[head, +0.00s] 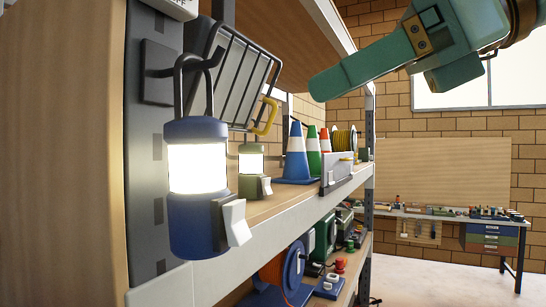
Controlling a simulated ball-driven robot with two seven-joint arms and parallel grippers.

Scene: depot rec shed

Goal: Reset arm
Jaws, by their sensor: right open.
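My right gripper (376,78) comes in from the upper right, dull green, with one long finger pointing left and a shorter finger part behind it. It is open, with nothing seen between the fingers. It hangs in free air in front of the shelf and touches nothing that I can see. My left gripper is not in view.
A lit blue lantern (197,215) hangs at the shelf post, close on the left. A green lantern (251,174), a blue cone (296,155) and other cones stand on the shelf (275,205). A cable reel (284,270) sits below. A workbench (450,217) stands far right; floor before it is clear.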

